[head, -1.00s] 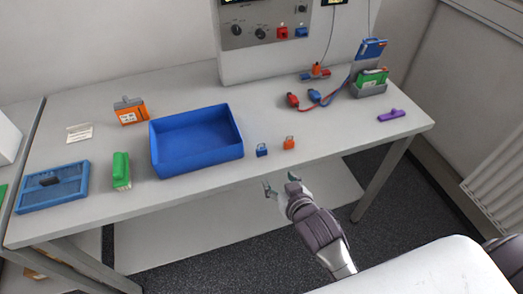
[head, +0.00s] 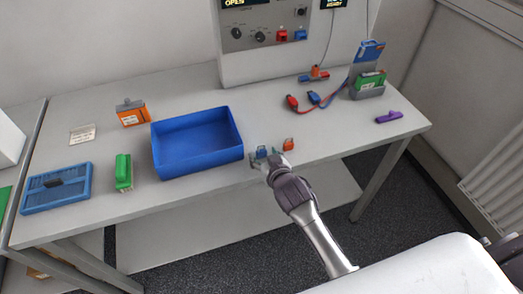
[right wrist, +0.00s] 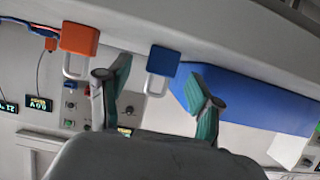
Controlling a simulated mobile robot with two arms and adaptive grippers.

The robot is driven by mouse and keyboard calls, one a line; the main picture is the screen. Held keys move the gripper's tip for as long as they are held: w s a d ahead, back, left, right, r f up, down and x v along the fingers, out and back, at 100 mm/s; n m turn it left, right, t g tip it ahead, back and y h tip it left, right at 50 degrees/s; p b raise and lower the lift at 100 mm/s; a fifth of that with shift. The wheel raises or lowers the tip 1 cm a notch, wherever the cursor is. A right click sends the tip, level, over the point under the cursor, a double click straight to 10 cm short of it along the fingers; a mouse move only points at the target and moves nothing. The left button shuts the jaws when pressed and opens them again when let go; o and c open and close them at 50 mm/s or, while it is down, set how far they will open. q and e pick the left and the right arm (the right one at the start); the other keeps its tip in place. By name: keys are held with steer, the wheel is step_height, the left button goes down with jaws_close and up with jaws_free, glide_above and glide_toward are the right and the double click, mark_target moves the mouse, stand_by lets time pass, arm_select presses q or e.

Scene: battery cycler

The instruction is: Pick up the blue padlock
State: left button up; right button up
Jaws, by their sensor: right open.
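The blue padlock (head: 261,151) is on the grey table, just right of the blue bin, partly covered by my right gripper (head: 265,157). In the right wrist view, the blue padlock (right wrist: 164,61) shows between the two open green-padded fingers of my right gripper (right wrist: 160,68), its pale shackle visible. The fingers look apart from it, with nothing gripped. An orange padlock (head: 288,145) stands close to its right; it also shows in the right wrist view (right wrist: 80,38), outside the fingers. My left gripper is not in view.
The blue bin (head: 198,164) stands close left of the padlock. A green brush-like object (head: 123,171) and a blue tray (head: 56,193) lie further left. Red and blue connectors with cables (head: 313,98) and a purple object (head: 389,117) are to the right.

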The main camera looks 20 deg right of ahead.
mark_target(261, 151)
steer(key=shift+x, duration=1.15)
jaws_close()
steer(key=shift+r, duration=0.1)
